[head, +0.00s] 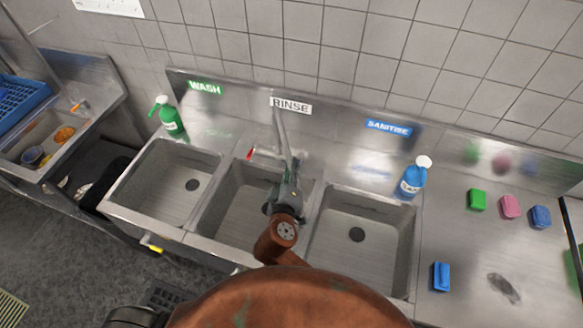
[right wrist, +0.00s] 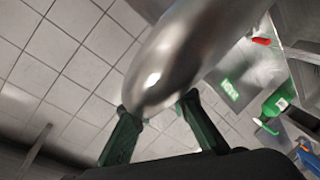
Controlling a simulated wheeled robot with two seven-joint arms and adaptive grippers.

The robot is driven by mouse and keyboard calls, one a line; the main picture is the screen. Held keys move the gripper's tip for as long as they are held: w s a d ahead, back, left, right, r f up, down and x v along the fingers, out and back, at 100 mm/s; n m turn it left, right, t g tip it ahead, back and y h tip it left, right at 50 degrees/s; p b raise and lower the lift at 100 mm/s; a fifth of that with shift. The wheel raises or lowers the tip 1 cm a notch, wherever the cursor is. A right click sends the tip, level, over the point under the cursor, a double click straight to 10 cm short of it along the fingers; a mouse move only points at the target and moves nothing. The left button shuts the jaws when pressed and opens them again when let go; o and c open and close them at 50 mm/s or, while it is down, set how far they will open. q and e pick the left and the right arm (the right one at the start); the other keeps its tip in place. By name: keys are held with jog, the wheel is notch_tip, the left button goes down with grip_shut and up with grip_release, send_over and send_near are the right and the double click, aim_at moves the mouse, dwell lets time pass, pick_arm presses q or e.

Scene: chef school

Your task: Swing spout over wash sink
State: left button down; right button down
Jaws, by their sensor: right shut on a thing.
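The metal spout (head: 283,135) rises by the RINSE sign and comes forward over the middle rinse sink (head: 228,208). The wash sink (head: 160,190) is the left basin, empty, with a dark drain. My right gripper (head: 287,190) is over the rinse sink at the spout's front end. In the right wrist view, the two green fingers of this gripper (right wrist: 160,106) are at either side of the shiny spout (right wrist: 185,55), shut on it. My arm hides part of the rinse sink. My left gripper is not in view.
A green bottle (head: 171,119) stands behind the wash sink. A blue bottle (head: 411,180) stands behind the sanitise sink (head: 345,262). A red-tipped tap lever (head: 250,153) is left of the spout. Sponges (head: 509,207) lie on the right counter. The space above the wash sink is clear.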

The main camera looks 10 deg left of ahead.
jog(key=c, duration=1.8)
grip_release()
jog(key=shift+w, duration=0.1)
jog(key=shift+c, duration=0.2)
jog(key=v, duration=0.7)
jog(key=shift+s, duration=0.35)
jog(key=shift+s+a, duration=0.1)
